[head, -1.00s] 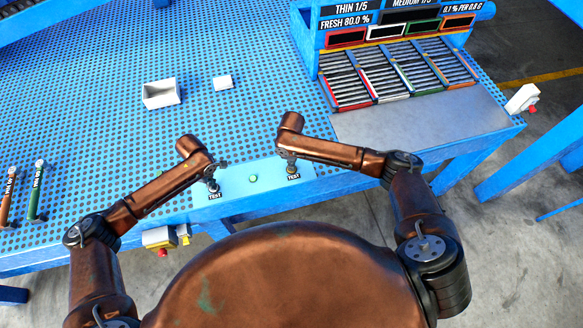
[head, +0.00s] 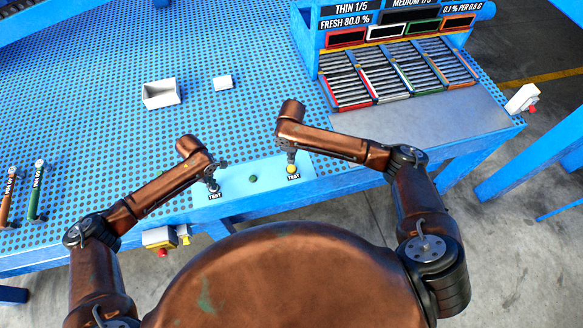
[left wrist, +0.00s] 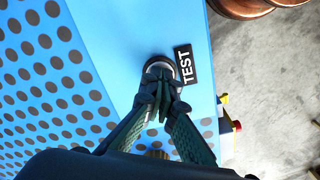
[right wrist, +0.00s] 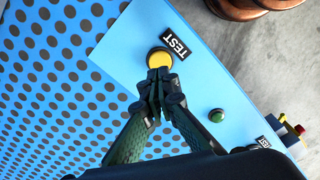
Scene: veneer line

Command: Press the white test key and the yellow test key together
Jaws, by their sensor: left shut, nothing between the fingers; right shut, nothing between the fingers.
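The yellow test key (head: 292,170) is at the right end of the light blue panel, by a TEST label. My right gripper (head: 291,158) is shut and empty, pointing down just above it. In the right wrist view the yellow key (right wrist: 158,58) shows largely uncovered beyond the closed fingertips (right wrist: 160,78). My left gripper (head: 213,184) is shut and empty at the panel's left end. In the left wrist view its fingertips (left wrist: 160,80) cover much of the white test key (left wrist: 159,61); I cannot tell whether it is pressed.
A dark green lamp (head: 253,178) sits between the keys. A white open box (head: 161,95) and a small white block (head: 223,82) stand on the perforated table. A rack (head: 400,70) of coloured slots stands at back right.

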